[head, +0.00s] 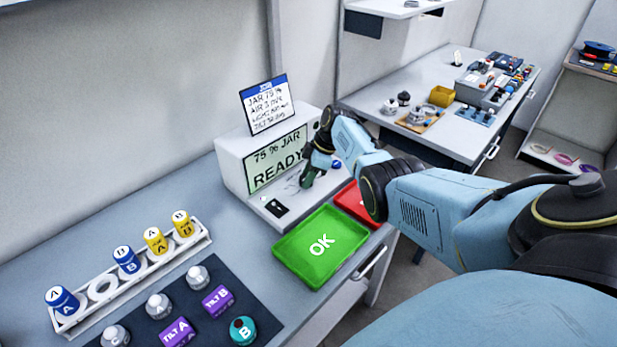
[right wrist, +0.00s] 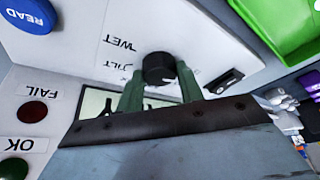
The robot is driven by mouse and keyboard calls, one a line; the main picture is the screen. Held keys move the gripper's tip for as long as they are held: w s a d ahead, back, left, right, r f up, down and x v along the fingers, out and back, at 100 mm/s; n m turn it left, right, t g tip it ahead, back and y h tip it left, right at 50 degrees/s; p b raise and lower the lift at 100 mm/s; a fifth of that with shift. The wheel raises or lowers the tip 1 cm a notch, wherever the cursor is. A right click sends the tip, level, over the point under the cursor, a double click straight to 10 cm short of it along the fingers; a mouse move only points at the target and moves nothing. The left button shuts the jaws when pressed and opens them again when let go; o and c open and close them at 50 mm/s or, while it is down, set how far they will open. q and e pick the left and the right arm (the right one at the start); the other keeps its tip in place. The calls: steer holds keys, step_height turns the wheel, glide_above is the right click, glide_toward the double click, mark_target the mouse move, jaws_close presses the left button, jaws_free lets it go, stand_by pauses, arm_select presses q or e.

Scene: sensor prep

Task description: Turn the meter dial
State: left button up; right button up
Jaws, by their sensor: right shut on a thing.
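The meter is a white box (head: 233,150) on the bench, with a screen (head: 277,158) reading "75 % JAR READY". Its black dial (right wrist: 158,67) shows in the right wrist view, beside the upside-down labels WET and TILT. My right gripper (right wrist: 161,76) has its two green fingers on either side of the dial and is shut on it. In the head view my right gripper (head: 308,179) reaches down to the meter's front panel and hides the dial. Where the dial points is unclear. My left gripper is out of view.
A green OK tray (head: 290,253) and a red tray (head: 352,203) lie before the meter. A white rack (head: 190,250) holds blue and yellow jars. A dark mat (head: 260,308) carries sensors. The right wrist view shows a blue READ button (right wrist: 27,14) and a FAIL lamp (right wrist: 32,112).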

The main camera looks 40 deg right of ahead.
steer(key=shift+n, duration=0.3)
steer(key=o, duration=1)
steer(key=shift+d+r, duration=0.1)
steer(key=shift+r, duration=0.25)
steer(key=p+v, duration=0.1)
steer(key=v, duration=1.1)
steer(key=shift+r+p, duration=0.3)
